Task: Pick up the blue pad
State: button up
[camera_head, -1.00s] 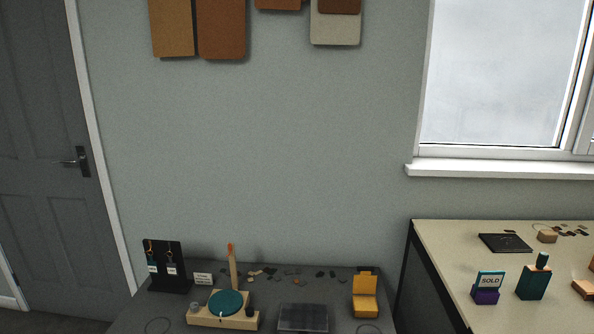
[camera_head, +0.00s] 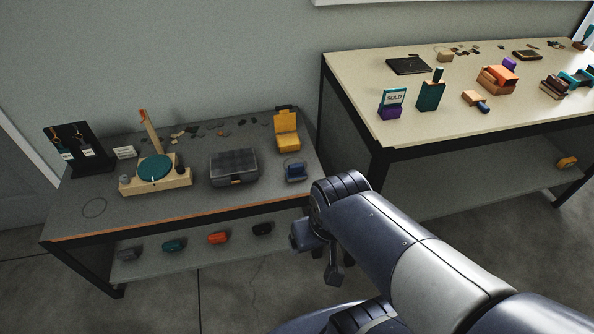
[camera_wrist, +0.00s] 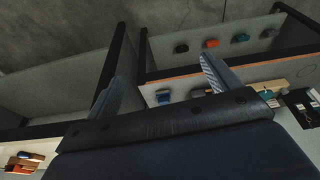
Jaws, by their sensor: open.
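The blue pad (camera_head: 295,172) is a small blue block with a dark upper part. It stands on the grey table near its right front corner. It also shows in the wrist view (camera_wrist: 163,98), low between my two fingers and beyond them. My gripper (camera_wrist: 161,70) is open with nothing between its fingers. In the head view my arm reaches in from the lower right, and its end is in front of the table's right corner, apart from the pad. The fingers are mostly hidden there.
A grey case (camera_head: 233,168) stands left of the pad, and a yellow holder (camera_head: 286,130) behind it. Several coloured pads, one orange (camera_head: 218,238), lie on the lower shelf. A beige table (camera_head: 352,85) with boxes stands to the right.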

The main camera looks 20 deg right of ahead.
aim_at(295, 172)
jog(key=i+j+z, duration=0.1)
jog(key=i+j, duration=0.15)
jog(key=i, duration=0.2)
jog(key=i+j+z, duration=0.1)
jog(key=i+j, duration=0.15)
jog(key=i, duration=0.2)
